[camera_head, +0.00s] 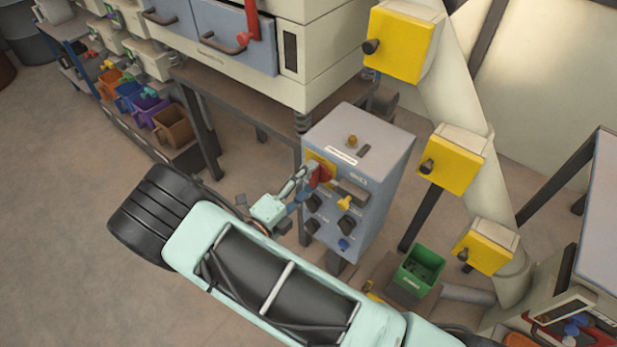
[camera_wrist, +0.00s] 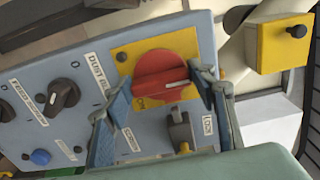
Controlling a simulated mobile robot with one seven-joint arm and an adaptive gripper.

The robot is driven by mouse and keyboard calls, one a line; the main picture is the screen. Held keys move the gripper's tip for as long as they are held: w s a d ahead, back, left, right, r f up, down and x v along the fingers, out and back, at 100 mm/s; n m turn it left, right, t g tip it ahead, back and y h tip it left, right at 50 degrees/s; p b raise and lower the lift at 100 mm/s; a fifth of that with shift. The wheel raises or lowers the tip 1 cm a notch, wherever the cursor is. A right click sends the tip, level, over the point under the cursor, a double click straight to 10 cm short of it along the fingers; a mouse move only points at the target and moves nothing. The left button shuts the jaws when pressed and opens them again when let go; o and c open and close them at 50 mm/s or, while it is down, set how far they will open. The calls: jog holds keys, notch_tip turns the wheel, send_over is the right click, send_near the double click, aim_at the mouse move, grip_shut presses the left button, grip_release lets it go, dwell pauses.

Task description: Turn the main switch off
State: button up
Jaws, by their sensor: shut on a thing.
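The main switch (camera_wrist: 158,68) is a red rotary knob on a yellow plate (camera_wrist: 127,55), set in the blue-grey control panel (camera_wrist: 85,108). A pale mark on its handle lies nearly level in the wrist view. In the head view the red knob (camera_head: 323,175) is at the upper left of the control box front (camera_head: 372,215). My gripper (camera_wrist: 162,86) is shut on the red knob, with one blue-padded finger on each side. It also shows in the head view (camera_head: 312,180), where it partly covers the knob and plate.
Black knobs (camera_wrist: 62,95), a blue button (camera_wrist: 40,157) and a grey lever switch (camera_wrist: 180,128) sit close by on the panel. Yellow boxes (camera_head: 452,160) on a slanted pipe stand to the right. A green bin (camera_head: 418,268) is on the floor.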

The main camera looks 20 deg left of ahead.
dwell(0.3)
jog(key=o, duration=1.2)
jog(key=shift+c, duration=0.2)
jog(key=v, duration=1.2)
